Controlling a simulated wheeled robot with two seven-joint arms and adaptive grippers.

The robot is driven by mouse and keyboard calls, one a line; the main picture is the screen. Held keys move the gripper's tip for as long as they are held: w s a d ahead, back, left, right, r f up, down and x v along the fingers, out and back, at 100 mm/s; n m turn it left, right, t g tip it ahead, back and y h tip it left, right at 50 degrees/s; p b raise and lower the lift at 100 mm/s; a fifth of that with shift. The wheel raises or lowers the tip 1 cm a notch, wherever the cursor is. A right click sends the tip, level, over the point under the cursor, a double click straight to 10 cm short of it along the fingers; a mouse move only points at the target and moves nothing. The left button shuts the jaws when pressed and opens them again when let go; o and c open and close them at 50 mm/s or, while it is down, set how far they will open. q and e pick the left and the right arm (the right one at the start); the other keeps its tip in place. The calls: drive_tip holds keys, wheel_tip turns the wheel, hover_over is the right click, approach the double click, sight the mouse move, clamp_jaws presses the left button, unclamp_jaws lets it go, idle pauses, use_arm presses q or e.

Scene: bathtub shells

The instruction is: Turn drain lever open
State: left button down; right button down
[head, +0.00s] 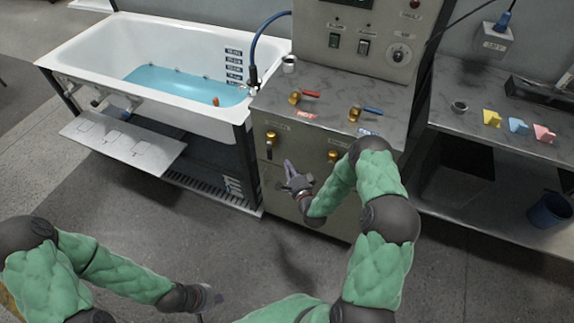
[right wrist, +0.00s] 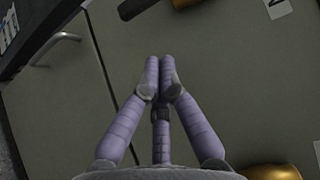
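A brass valve with a dark lever (head: 268,148) is on the left of the grey cabinet's front, beside the tub. Its lever hangs down. I cannot read its label. A second brass valve (head: 333,156) is further right on the front, partly behind my right arm. My right gripper (head: 277,172) is in front of the cabinet, below and right of the left lever, apart from it.
A white bathtub (head: 90,55) holding blue water stands left of the cabinet. Red (head: 310,94) and blue (head: 372,110) levers are on the cabinet top (head: 340,90). A side bench (head: 470,118) with coloured pieces is at right. A metal handle (right wrist: 55,45) is on the cabinet front.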

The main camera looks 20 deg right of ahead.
drive_tip(key=s+p, duration=0.1)
drive_tip(key=s, duration=0.6)
drive_tip(key=shift+s+a+p, duration=0.3)
drive_tip(key=shift+s+p, duration=0.05)
drive_tip(key=s+a+f+n+g+y, duration=0.4)
drive_tip(key=a+f+n+g, duration=0.4)
drive_tip(key=a, duration=0.3)
drive_tip(key=s+a+n+g, duration=0.4)
drive_tip(key=s, duration=0.5)
drive_tip(key=s+a+n+g+y, duration=0.1)
drive_tip(key=s+a+n+g, duration=0.3)
drive_tip(key=s, duration=0.5)
drive_tip(key=shift+a+f+g, duration=0.3)
drive_tip(key=shift+a+g, duration=0.3)
drive_tip(key=shift+a, duration=0.05)
idle(3.4)
